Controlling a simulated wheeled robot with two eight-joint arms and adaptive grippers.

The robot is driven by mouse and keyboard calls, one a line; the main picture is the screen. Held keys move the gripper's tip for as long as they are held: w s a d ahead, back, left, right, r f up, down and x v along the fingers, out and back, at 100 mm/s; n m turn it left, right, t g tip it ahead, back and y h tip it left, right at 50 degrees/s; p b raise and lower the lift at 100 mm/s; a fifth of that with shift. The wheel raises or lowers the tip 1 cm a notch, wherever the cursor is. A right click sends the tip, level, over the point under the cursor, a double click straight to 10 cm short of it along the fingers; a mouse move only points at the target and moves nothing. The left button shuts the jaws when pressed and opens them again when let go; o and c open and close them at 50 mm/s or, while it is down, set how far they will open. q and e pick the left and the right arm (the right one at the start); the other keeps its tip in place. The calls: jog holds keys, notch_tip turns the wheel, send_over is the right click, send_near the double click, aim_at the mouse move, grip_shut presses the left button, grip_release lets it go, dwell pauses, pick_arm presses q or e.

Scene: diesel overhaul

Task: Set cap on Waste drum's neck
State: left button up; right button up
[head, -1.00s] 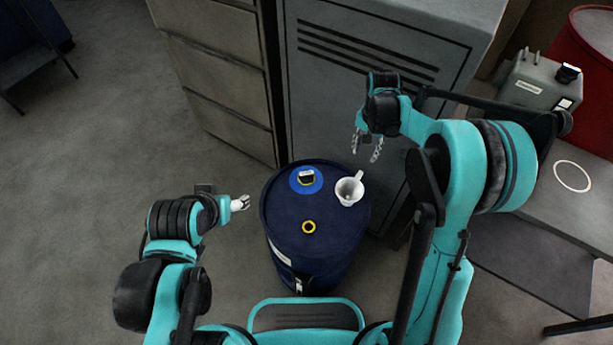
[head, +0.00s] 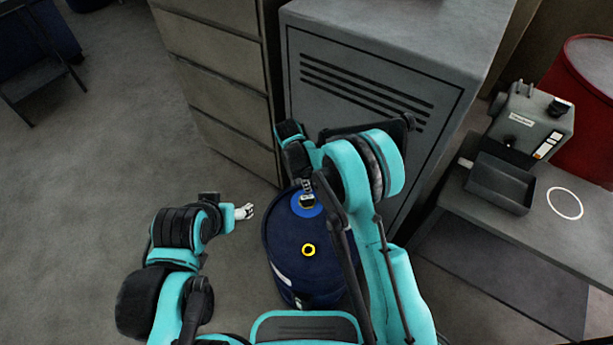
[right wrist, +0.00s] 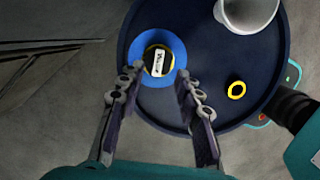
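The Waste drum (head: 282,240) is dark blue and stands upright in the middle of the head view. On its top lies a blue disc (head: 308,211) bearing the dark cap (head: 308,201) with a white label. In the right wrist view the cap (right wrist: 157,62) has a yellow edge around it. A yellow ring (head: 309,250), seemingly the neck, stands apart from the disc; it also shows in the right wrist view (right wrist: 236,90). My right gripper (right wrist: 160,80) is open, its fingertips either side of the cap's near side, holding nothing. My left gripper (head: 244,211) is left of the drum; its fingers are too small to judge.
A white funnel-like vessel (right wrist: 248,12) stands on the drum top, hidden in the head view by my right arm. A grey locker (head: 400,60) and drawer cabinet (head: 220,85) stand behind. At right are a bench with a grey bin (head: 500,183) and a red drum (head: 590,90).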

aim_at(306, 197)
jog(key=shift+a+f+n, duration=0.1)
jog(key=shift+f+n, duration=0.2)
jog(key=shift+f+b, duration=2.75)
jog(key=shift+f, duration=1.55)
grip_shut()
